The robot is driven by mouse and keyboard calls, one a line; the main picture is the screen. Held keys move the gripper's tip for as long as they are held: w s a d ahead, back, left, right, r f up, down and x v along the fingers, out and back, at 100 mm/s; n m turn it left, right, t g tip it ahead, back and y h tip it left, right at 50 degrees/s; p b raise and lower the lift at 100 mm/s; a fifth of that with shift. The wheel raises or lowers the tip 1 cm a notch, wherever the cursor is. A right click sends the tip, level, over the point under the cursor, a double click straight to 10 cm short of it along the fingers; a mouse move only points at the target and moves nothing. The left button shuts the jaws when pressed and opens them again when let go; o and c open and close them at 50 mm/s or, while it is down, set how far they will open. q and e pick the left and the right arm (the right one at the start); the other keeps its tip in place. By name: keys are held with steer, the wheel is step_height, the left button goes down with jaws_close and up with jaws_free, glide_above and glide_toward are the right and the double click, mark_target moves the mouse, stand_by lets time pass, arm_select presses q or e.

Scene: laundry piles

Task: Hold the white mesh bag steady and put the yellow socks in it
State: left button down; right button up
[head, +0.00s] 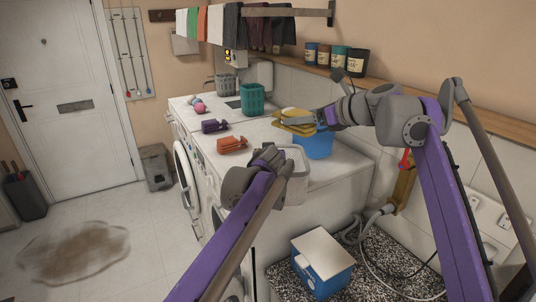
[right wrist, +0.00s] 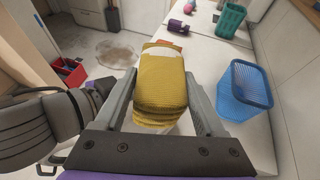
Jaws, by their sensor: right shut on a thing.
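The folded yellow socks (head: 294,116) are held between the fingers of my right gripper (head: 298,121), above the white machine tops. In the right wrist view the yellow socks (right wrist: 162,85) fill the space between both fingers and show a pale band near the far end. A pale, whitish box-like shape that seems to be the white mesh bag (head: 296,178) stands at the front edge of the machine top, below the socks. My left gripper (head: 270,160) is beside it; its fingertips are too hidden to tell their state.
A blue basket (head: 322,147) stands just right of the socks. An orange bundle (head: 232,145), a purple bundle (head: 214,126) and a teal basket (head: 252,98) sit on the machine tops. A shelf with jars runs along the wall behind.

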mark_target(300, 135)
steer(key=shift+f, duration=2.6)
steer(key=o, duration=1.5)
steer(key=shift+s, duration=0.1)
steer(key=v, duration=1.2)
arm_select(q)
steer(key=c, duration=0.9)
jaws_free()
